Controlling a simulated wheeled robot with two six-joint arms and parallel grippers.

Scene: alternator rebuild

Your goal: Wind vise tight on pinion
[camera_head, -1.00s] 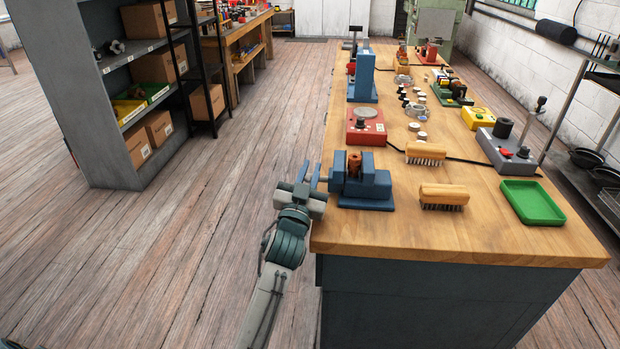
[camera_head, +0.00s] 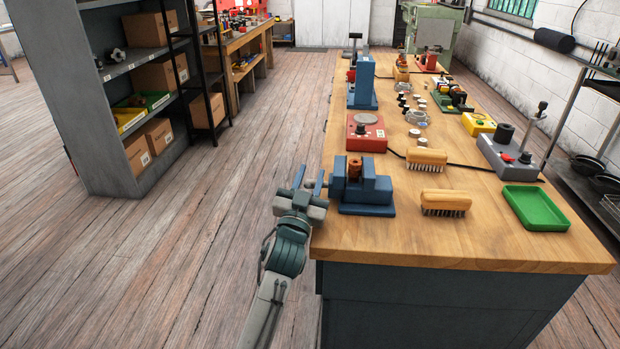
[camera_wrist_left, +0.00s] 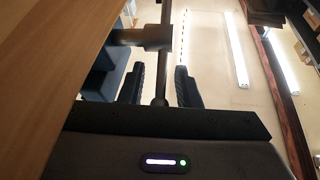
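The blue vise (camera_head: 378,190) stands at the near left corner of the wooden bench. The copper-brown pinion (camera_head: 354,170) stands upright between its jaws; I cannot tell how firmly the jaws press on it. My left gripper (camera_head: 309,180) is just left of the vise, beyond the bench edge. In the left wrist view, the vise's dark handle bar (camera_wrist_left: 161,70) runs between the fingers of my left gripper (camera_wrist_left: 160,88). The fingers are open, with gaps on both sides of the bar. The dark screw end (camera_wrist_left: 145,38) shows past the fingertips. My right gripper is out of view.
Two wooden brushes (camera_head: 446,202) and a green tray (camera_head: 535,207) lie right of the vise. A red box with a round plate (camera_head: 366,133) and a tall blue press (camera_head: 362,82) stand behind it. Open floor (camera_head: 230,220) lies left of the bench.

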